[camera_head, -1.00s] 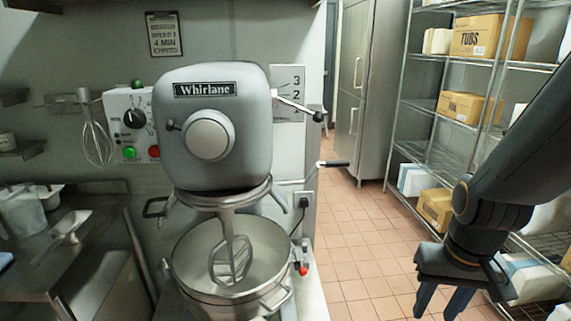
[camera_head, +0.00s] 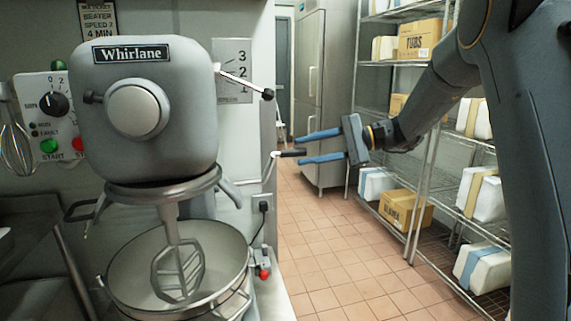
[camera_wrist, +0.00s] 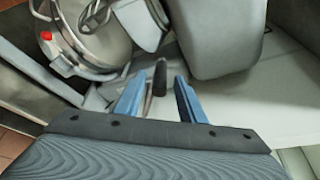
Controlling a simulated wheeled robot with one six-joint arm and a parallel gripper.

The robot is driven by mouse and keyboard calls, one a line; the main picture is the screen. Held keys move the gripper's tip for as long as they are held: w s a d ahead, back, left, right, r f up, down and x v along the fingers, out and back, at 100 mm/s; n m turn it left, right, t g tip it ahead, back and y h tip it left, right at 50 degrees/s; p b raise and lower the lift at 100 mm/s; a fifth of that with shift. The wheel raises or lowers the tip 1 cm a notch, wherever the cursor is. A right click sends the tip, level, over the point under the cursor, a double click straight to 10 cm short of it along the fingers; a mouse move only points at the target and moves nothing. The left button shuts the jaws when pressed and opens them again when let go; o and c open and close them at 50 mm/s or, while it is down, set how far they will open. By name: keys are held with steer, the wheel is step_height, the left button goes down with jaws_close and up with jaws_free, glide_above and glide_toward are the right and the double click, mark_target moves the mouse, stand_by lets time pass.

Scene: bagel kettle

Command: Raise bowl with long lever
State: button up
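The long lever (camera_head: 292,153), a rod with a black grip, sticks out from the mixer's right side below the speed chart. My gripper (camera_head: 299,150) is open, with blue fingers above and below the grip's end. In the wrist view the black grip (camera_wrist: 160,79) lies between the two spread fingertips (camera_wrist: 160,82), with gaps on both sides. The steel bowl (camera_head: 222,248) sits low under the grey mixer head (camera_head: 150,75), the beater (camera_head: 178,268) reaching into it. The bowl also shows at the wrist view's upper left (camera_wrist: 85,55).
A shorter lever (camera_head: 250,85) with a black knob is above, beside the 1-2-3 chart (camera_head: 233,60). A red-ended switch (camera_head: 264,272) hangs by the bowl. A wire shelf (camera_head: 420,190) with boxes stands right. The tiled floor (camera_head: 325,240) between is clear.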

mark_target(280, 155)
steer(key=shift+w+a+f, duration=0.1)
steer(key=shift+w+a, duration=0.1)
steer(key=shift+a, duration=0.3)
steer(key=p+x, duration=0.1)
steer(key=x, duration=0.5)
steer(key=shift+a+f+p, duration=0.15)
steer(key=shift+a+p, duration=0.15)
steer(key=shift+p, duration=0.05)
steer(key=shift+c, duration=0.4)
jaws_close()
